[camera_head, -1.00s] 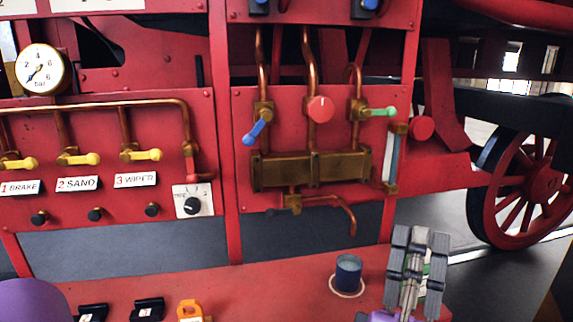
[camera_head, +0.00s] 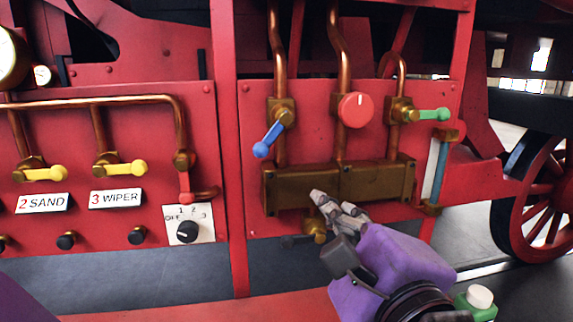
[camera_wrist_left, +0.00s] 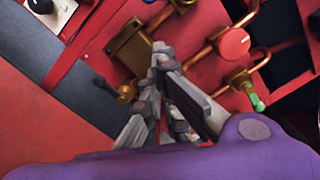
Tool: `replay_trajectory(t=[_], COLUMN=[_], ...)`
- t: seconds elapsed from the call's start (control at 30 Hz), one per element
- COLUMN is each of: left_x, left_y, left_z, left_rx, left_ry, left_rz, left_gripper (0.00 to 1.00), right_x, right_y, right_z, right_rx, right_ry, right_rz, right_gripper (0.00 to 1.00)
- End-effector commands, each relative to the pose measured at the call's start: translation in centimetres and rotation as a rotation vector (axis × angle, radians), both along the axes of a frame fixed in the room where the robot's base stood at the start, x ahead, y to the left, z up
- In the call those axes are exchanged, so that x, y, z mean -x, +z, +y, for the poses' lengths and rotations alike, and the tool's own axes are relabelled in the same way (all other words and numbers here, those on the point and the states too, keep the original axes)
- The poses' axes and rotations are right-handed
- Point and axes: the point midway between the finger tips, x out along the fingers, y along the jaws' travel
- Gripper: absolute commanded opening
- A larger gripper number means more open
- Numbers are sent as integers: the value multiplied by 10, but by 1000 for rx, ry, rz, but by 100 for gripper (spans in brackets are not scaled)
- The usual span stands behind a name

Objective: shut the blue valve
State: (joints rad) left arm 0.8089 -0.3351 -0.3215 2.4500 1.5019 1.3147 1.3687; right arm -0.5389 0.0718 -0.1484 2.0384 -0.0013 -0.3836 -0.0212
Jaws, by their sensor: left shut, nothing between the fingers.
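The blue valve (camera_head: 268,138) has a blue lever on a brass body at the upper left of the right-hand red panel. Its lever slants down and to the left from the brass body, which joins a copper pipe. My left gripper (camera_head: 340,203) is shut and empty. Its grey fingers overlap the lower edge of the brass block (camera_head: 290,187), below and right of the blue lever and apart from it. In the left wrist view the closed fingertips (camera_wrist_left: 160,58) lie by the brass block (camera_wrist_left: 130,48); I cannot make out the blue lever there. My right gripper is not in view.
Right of the blue lever are a red round knob (camera_head: 355,110) and a green lever (camera_head: 432,115). Yellow levers (camera_head: 125,169) and a black dial (camera_head: 187,232) are on the left panel. Space before the blue lever looks clear.

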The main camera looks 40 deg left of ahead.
Motion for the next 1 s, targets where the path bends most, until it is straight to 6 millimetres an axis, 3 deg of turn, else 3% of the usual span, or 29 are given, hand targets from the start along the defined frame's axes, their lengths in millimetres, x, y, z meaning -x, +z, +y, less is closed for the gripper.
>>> replay_trajectory(t=[0.63,1.0], left_x=[-5,-47], left_y=[-1,4], left_z=[5,62], left_rx=[23,19], left_ry=[-5,0], left_rz=[-7,-10], left_gripper=[0,0], right_x=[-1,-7], right_y=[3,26], right_z=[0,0], right_rx=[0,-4], right_ry=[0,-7], right_rz=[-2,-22], right_gripper=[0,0])
